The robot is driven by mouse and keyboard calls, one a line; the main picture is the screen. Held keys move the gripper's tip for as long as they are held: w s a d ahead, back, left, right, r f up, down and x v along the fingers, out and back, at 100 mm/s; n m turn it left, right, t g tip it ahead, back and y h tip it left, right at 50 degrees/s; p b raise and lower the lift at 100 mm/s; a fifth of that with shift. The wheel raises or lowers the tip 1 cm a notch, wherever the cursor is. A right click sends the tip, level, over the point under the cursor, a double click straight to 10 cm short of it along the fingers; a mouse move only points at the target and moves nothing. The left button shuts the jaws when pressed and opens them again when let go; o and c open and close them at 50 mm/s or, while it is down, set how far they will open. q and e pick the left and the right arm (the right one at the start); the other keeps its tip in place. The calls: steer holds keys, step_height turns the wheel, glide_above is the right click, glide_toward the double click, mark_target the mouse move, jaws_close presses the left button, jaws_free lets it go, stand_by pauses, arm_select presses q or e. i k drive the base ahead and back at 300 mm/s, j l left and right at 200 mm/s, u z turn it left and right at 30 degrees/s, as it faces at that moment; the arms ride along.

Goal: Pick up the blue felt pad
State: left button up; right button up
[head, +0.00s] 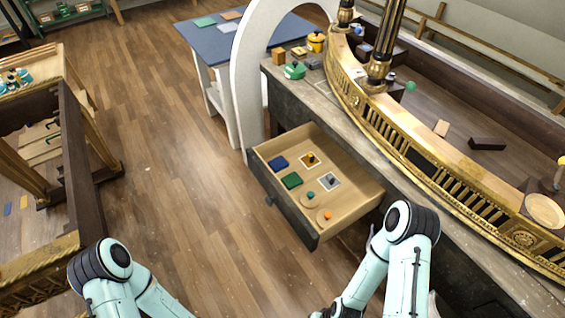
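A dark blue pad (278,162), which looks like the blue felt pad, lies flat in the left back part of an open wooden drawer (333,222). Nothing covers it. A green pad (291,180) lies just in front of it, with a small gap between them. My two arms come in at the bottom edge, one at the left and one right of centre. Their grippers are out of the picture, and neither arm reaches over the drawer.
The drawer also holds two white squares with knobs (310,160) and round wooden discs with small knobs (324,216). The gilt console (430,160) rises behind and right. A blue-topped table (262,42) stands beyond a white arch (245,90). Floor left of the drawer is clear.

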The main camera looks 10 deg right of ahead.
mark_target(279, 164)
steer(key=i+j+z, duration=0.25)
steer(key=z, duration=0.2)
steer(key=i+j+z, duration=0.65)
steer(key=j+z, duration=0.2)
steer(key=i+j+z, duration=0.15)
steer(key=j+z, duration=0.7)
steer(key=j, duration=0.7)
steer(key=j+z, duration=0.45)
steer(key=j, duration=0.65)
steer(key=k, duration=0.05)
